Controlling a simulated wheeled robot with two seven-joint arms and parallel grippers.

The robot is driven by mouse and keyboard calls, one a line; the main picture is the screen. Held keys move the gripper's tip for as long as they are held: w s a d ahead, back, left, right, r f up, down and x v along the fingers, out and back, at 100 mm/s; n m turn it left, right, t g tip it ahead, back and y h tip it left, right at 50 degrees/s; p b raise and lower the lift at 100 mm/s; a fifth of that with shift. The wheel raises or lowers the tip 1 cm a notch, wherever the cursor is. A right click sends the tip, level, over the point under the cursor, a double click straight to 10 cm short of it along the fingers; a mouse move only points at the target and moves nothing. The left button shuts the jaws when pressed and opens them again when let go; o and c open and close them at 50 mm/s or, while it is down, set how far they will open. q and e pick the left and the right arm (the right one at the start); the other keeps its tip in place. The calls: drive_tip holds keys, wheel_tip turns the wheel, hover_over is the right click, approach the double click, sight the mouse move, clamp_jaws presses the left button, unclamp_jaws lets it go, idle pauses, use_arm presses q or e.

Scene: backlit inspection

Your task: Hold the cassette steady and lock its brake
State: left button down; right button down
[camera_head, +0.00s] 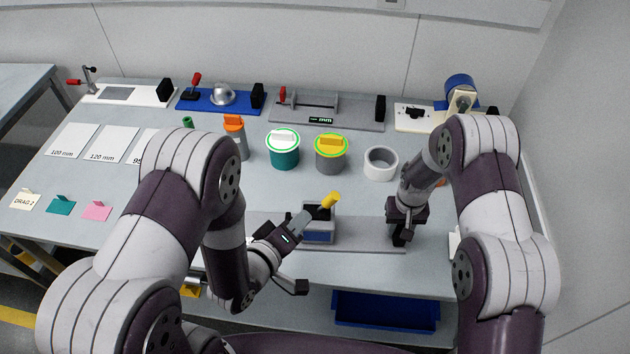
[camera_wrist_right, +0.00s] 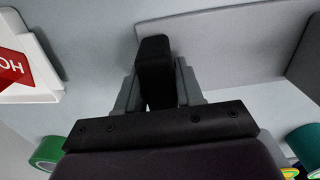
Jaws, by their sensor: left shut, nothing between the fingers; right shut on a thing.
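The apparent cassette is a long grey base (camera_head: 370,238) near the table's front edge. A blue and dark block (camera_head: 319,236) sits on it, with a yellow-tipped lever (camera_head: 330,200) slanting up to the right. My left gripper (camera_head: 303,217) is shut and empty, its tips close to the lever's lower left; I cannot tell whether they touch. My right gripper (camera_head: 399,236) points down at the base's right end, shut on a black upright block (camera_wrist_right: 155,65), which shows between its fingers in the right wrist view. The base's left part is hidden by my left arm.
Behind stand a teal canister (camera_head: 284,155), a yellow-lidded grey canister (camera_head: 331,158) and a white ring (camera_head: 380,163). White, blue (camera_head: 208,101) and grey (camera_head: 300,113) fixtures line the back. A blue bin (camera_head: 385,312) is below the front edge. The table between base and canisters is clear.

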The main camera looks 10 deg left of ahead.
drive_tip(key=c, duration=0.6)
unclamp_jaws()
drive_tip(key=shift+c, duration=0.2)
